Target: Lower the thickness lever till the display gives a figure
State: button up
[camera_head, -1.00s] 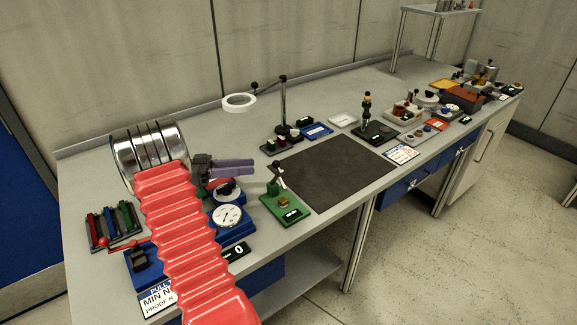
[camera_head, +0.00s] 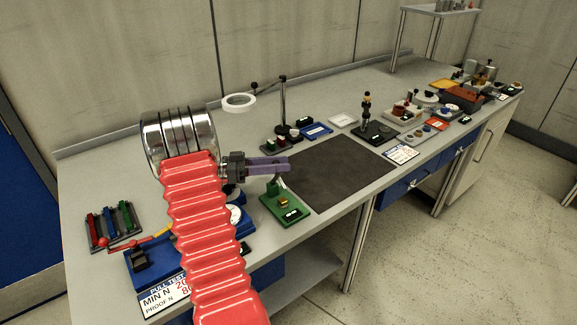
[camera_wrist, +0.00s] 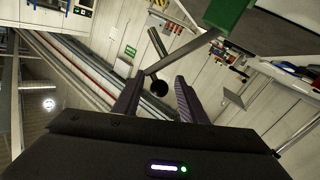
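The thickness gauge (camera_head: 282,209) has a green base and a small dark display (camera_head: 291,214) with pale marks too small to read. In the wrist view, its green body (camera_wrist: 229,12) is at the top, and the lever (camera_wrist: 187,51) is a thin grey rod ending in a black knob (camera_wrist: 160,88). My gripper (camera_head: 287,163) has purple fingers and hovers over the gauge's upper part. In the wrist view, my gripper (camera_wrist: 160,77) is open, with the knob showing in the gap between its fingers. I cannot tell whether either finger touches it. The lever is mostly hidden in the head view.
A dark mat (camera_head: 335,170) lies right of the gauge. Behind stands a post with a ring magnifier (camera_head: 239,101). A blue pull tester (camera_head: 150,264) and a rack of coloured handles (camera_head: 113,225) are at the left. The bench front edge is close to the gauge.

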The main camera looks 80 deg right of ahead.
jog(key=x, duration=0.3)
jog(key=shift+s+d, duration=0.1)
jog(key=shift+s, duration=0.1)
jog(key=shift+c, duration=0.4)
